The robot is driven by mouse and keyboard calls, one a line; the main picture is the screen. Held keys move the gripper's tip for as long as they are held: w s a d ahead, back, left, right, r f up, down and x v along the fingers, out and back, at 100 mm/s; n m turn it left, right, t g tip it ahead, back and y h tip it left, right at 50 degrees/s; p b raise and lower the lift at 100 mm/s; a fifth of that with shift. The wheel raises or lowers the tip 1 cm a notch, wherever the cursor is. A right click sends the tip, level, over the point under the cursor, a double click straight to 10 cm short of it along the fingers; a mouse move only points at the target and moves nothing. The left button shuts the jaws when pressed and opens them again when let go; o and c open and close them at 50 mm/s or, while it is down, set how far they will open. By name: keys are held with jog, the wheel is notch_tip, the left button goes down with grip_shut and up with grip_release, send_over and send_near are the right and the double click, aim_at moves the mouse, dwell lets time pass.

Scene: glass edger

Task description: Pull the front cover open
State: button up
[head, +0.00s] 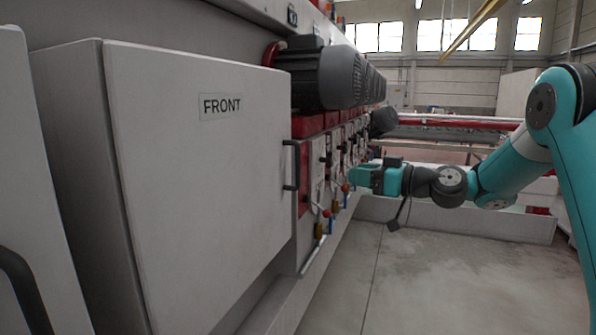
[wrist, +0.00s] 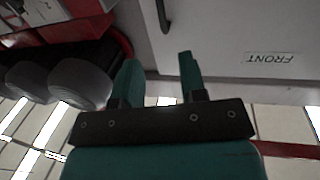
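The front cover (head: 200,190) is a large pale grey panel with a "FRONT" label, filling the left half of the head view. Its dark bar handle (head: 289,165) stands upright near the cover's right edge. My gripper (head: 357,174) is to the right of the handle, apart from it, with its fingers pointing left. In the wrist view the picture is upside down; the two teal fingers of my gripper (wrist: 158,68) are spread with nothing between them. The handle (wrist: 162,16) shows beyond the fingertips, and the cover (wrist: 220,30) lies to its right.
Dark grey motors (head: 340,78) jut from the machine above and right of the cover. Red-and-white valve panels (head: 325,170) with small levers run beside the handle. Another pale panel (head: 30,180) with a dark handle is at the far left. The concrete floor (head: 440,280) at right is clear.

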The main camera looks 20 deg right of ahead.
jog(key=p, duration=0.6)
send_over(298, 183)
jog(key=shift+w, duration=0.4)
grip_shut()
